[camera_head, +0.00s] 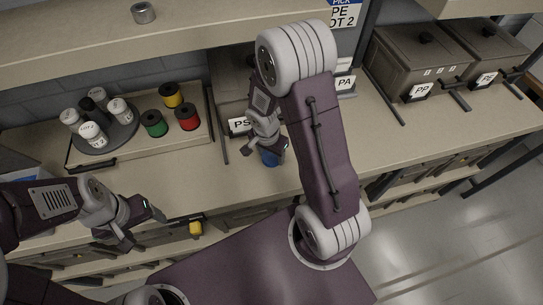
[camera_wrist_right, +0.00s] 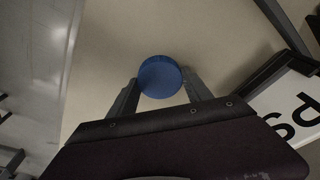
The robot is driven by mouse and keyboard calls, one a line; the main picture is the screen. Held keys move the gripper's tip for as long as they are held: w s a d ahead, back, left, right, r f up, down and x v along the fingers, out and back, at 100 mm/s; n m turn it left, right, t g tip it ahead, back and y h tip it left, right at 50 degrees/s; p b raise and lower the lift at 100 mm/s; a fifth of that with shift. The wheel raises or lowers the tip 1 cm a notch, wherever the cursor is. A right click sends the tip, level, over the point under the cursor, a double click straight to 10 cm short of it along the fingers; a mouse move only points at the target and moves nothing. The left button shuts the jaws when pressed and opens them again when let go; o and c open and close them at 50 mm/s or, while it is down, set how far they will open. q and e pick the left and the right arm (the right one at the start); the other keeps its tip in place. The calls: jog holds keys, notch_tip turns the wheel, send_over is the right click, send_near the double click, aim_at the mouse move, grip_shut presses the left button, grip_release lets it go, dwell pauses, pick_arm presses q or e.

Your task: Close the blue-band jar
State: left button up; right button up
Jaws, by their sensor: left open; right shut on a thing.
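My right gripper (camera_head: 268,146) is low over the counter near the front of the PS bin. It is shut on a blue round thing (camera_head: 270,157). In the right wrist view the blue round thing (camera_wrist_right: 160,77) is a flat disc between the two fingers, seen from above. I cannot tell whether it is a lid alone or the top of a jar, since anything beneath is hidden. I can make out no blue band. My left gripper (camera_head: 142,224) is open and empty, near the counter's front edge at lower left.
Several white-lidded jars and a dark one stand on a round grey turntable (camera_head: 107,140) at the left. Green (camera_head: 154,124), red (camera_head: 188,118) and yellow (camera_head: 171,95) spools stand beside it. The PP bin (camera_head: 405,65) is at the right. Counter (camera_head: 215,175) left of my right gripper is clear.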

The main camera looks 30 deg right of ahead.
aim_at(271, 156)
notch_tip(271, 156, up, 4)
jog(key=shift+w+r+p, duration=0.1)
jog(key=shift+p, duration=0.25)
jog(key=s+r+b, duration=0.2)
jog(key=s+r, duration=0.1)
jog(key=s, duration=0.3)
jog(key=s+d+r+b, duration=0.1)
jog(key=s+r, duration=0.2)
jog(key=s, duration=0.3)
jog(key=shift+r+b, duration=0.35)
jog(key=shift+r, duration=0.05)
jog(key=shift+w, duration=0.1)
